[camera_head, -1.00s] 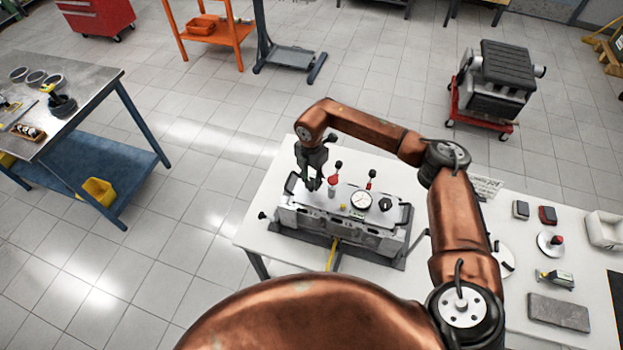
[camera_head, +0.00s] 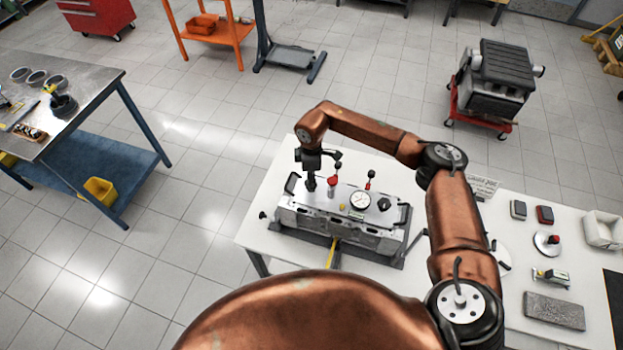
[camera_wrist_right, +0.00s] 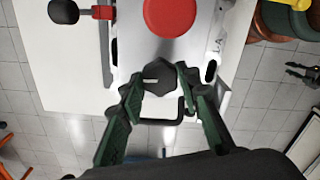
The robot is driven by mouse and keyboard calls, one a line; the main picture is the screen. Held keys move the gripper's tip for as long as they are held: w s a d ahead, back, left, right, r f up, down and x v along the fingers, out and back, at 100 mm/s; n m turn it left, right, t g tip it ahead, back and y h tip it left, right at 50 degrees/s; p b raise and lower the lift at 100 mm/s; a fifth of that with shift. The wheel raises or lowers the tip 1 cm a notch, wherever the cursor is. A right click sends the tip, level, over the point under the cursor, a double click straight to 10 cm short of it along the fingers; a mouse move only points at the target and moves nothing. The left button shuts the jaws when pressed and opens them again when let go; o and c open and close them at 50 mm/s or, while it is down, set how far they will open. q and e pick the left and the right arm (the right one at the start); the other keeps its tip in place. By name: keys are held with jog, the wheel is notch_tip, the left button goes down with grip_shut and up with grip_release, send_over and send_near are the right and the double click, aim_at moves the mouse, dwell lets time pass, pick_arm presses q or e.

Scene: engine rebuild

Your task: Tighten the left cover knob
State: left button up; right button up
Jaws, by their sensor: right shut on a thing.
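The grey cover on the engine block (camera_head: 290,214) lies on the white table. The left cover knob (camera_wrist_right: 160,78) is black with a pale line on top. My right gripper (camera_wrist_right: 162,82) points down over the cover's left end, with its two green-padded fingers on either side of the knob and shut on it. In the head view my right gripper (camera_head: 311,184) hides the knob. A second black knob (camera_head: 384,204) sits at the cover's right end. What looks like my left gripper (camera_wrist_right: 303,75) shows small at the right edge of the wrist view; its finger opening is unclear.
A red-topped part (camera_head: 332,182) stands close beside my right gripper, and shows as a large red disc (camera_wrist_right: 170,17) in the wrist view. A dial gauge (camera_head: 360,200) and another red-handled part (camera_head: 370,178) stand further right. Loose items and a white bin (camera_head: 604,230) fill the table's right side.

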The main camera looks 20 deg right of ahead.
jog(key=shift+r+m, duration=0.1)
jog(key=shift+m, duration=0.5)
jog(key=o, duration=1.2)
jog(key=shift+c, duration=0.2)
notch_tip(320, 180, up, 12)
jog(key=shift+d, duration=0.1)
